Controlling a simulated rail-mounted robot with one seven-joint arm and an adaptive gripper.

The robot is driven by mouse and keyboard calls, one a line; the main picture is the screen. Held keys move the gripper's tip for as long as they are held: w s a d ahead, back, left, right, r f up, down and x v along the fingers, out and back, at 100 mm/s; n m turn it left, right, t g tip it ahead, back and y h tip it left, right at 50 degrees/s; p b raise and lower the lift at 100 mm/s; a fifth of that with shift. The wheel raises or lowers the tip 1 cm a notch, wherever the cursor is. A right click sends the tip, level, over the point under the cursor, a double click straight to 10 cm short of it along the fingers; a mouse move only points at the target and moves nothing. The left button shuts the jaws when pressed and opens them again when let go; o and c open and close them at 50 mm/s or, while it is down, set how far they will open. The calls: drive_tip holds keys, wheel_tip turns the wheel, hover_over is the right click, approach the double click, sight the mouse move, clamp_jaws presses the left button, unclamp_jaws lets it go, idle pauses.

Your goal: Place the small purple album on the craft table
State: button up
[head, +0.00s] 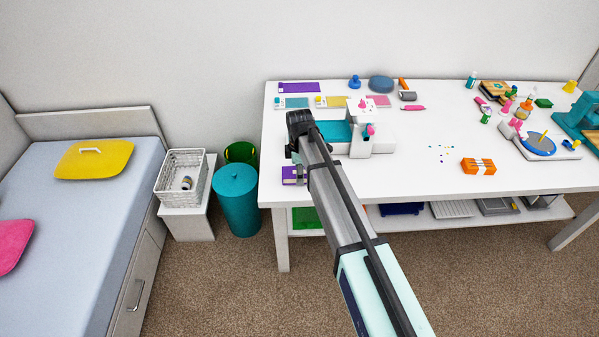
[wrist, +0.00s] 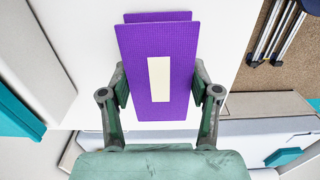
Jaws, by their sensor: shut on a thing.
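The small purple album (wrist: 180,70) has a pale cream label on its cover and stands between my gripper's fingers (wrist: 162,92) in the wrist view. My gripper is shut on its two sides. In the head view my gripper (head: 295,160) is at the left end of the white craft table (head: 420,165), and part of the album (head: 289,175) shows beside it, partly hidden by my arm. The white tabletop lies behind the album in the wrist view. I cannot tell whether the album touches it.
A white and teal machine (head: 360,135) stands just right of my gripper. A flat purple item (head: 299,88) lies at the table's back left. A teal bin (head: 237,200) and a white basket (head: 181,178) stand left of the table. The tabletop's front middle is mostly clear.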

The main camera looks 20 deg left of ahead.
drive_tip(key=shift+f, duration=0.1)
drive_tip(key=o, duration=1.2)
wheel_tip(320, 180, up, 12)
drive_tip(key=b, duration=0.2)
drive_tip(key=shift+b, duration=0.35)
